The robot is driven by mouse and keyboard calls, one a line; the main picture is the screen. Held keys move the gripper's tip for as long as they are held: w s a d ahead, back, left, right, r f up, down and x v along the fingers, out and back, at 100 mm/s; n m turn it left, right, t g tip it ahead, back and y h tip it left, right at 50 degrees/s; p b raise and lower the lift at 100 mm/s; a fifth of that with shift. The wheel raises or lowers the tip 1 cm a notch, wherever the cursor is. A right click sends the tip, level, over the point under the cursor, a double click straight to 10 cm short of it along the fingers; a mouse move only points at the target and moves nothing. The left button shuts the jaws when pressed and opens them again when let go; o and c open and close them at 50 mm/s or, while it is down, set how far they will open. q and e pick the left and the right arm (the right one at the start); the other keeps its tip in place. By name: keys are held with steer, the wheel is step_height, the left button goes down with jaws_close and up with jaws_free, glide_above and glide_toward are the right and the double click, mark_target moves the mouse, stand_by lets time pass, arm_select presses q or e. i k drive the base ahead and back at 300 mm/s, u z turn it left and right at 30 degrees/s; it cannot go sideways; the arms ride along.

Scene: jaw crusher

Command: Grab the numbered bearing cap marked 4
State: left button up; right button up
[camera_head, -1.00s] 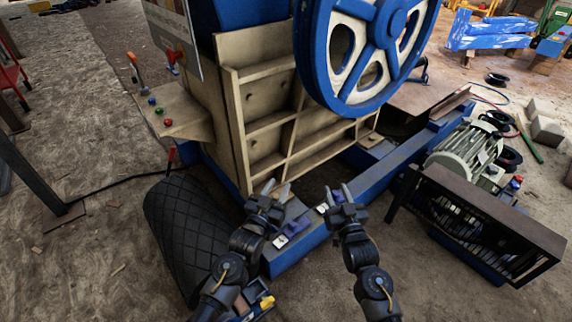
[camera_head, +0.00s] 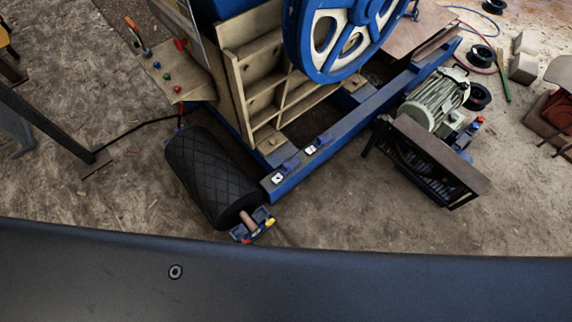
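Two small blue-purple blocks that look like bearing caps sit on the near part of the blue beam (camera_head: 345,124). The nearer cap (camera_head: 291,165) has a white tag (camera_head: 278,178) beside it with a dark mark, too small to read surely. The farther cap (camera_head: 324,139) has another white tag (camera_head: 311,150) beside it, also too small to read. Neither of my grippers shows in this view. A wide dark surface, likely part of my own body, fills the bottom of the picture.
A black textured roller (camera_head: 207,176) lies left of the beam's near end, with a small blue and yellow device (camera_head: 252,225) by it. The crusher's big blue and white wheel (camera_head: 345,35) stands behind. A motor (camera_head: 432,103) and a dark slatted frame (camera_head: 427,160) stand right.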

mark_target(286, 168)
steer(key=z, duration=1.6)
steer(key=i, duration=2.3)
steer(key=u, duration=3.25)
